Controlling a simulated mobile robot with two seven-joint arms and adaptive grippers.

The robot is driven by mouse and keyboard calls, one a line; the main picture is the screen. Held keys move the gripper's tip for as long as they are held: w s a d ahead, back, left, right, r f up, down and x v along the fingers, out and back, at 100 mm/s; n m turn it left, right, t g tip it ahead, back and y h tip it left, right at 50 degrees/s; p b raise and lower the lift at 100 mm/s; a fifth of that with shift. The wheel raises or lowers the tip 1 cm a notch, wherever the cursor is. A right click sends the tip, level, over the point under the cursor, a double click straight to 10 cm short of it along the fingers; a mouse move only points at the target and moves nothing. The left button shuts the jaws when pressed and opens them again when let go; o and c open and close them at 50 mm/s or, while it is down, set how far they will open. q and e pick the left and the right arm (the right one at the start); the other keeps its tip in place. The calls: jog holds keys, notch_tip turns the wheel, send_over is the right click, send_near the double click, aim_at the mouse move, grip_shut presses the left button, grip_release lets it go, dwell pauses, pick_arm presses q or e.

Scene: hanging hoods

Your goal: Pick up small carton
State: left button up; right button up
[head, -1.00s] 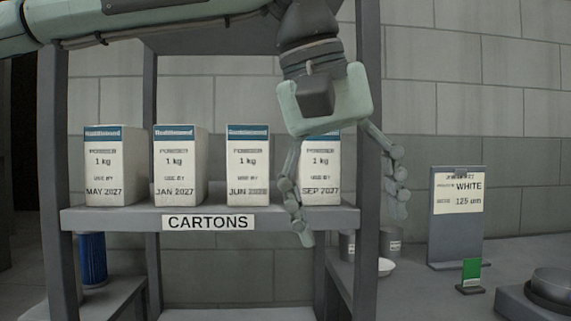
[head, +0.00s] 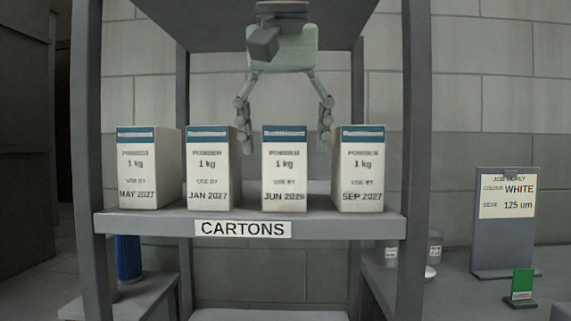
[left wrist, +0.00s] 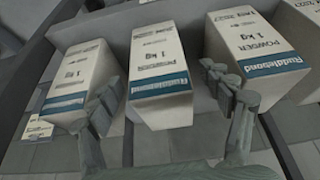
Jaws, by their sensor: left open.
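Several white cartons with blue top bands stand upright in a row on the shelf. They are marked MAY 2027 (head: 148,170), JAN 2027 (head: 210,172), JUN 2026 (head: 284,172) and SEP 2027 (head: 360,172); the last digit of JUN is blurred. My left gripper (head: 284,142) points down, open and empty, with its fingers on either side of the JUN carton's top. In the left wrist view, the middle carton (left wrist: 158,75) sits between the spread fingers (left wrist: 165,100), apart from both as far as I can see. My right gripper is out of view.
The grey shelf (head: 150,222) bears a CARTONS label (head: 243,229), with posts at both sides and a panel above. Gaps between cartons are narrow. A job ticket stand (head: 506,225) and a small green card (head: 522,284) stand at right. A blue cylinder (head: 129,258) is below left.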

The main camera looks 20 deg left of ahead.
pick_arm(q)
jog(key=w, duration=0.2)
jog(key=w+a, duration=0.1)
jog(key=shift+w+f, duration=0.25)
jog(key=shift+w, duration=0.15)
jog(key=shift+f, duration=0.3)
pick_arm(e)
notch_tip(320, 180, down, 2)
pick_arm(q)
jog(key=shift+w, duration=0.1)
grip_shut()
jog(key=shift+r, duration=0.1)
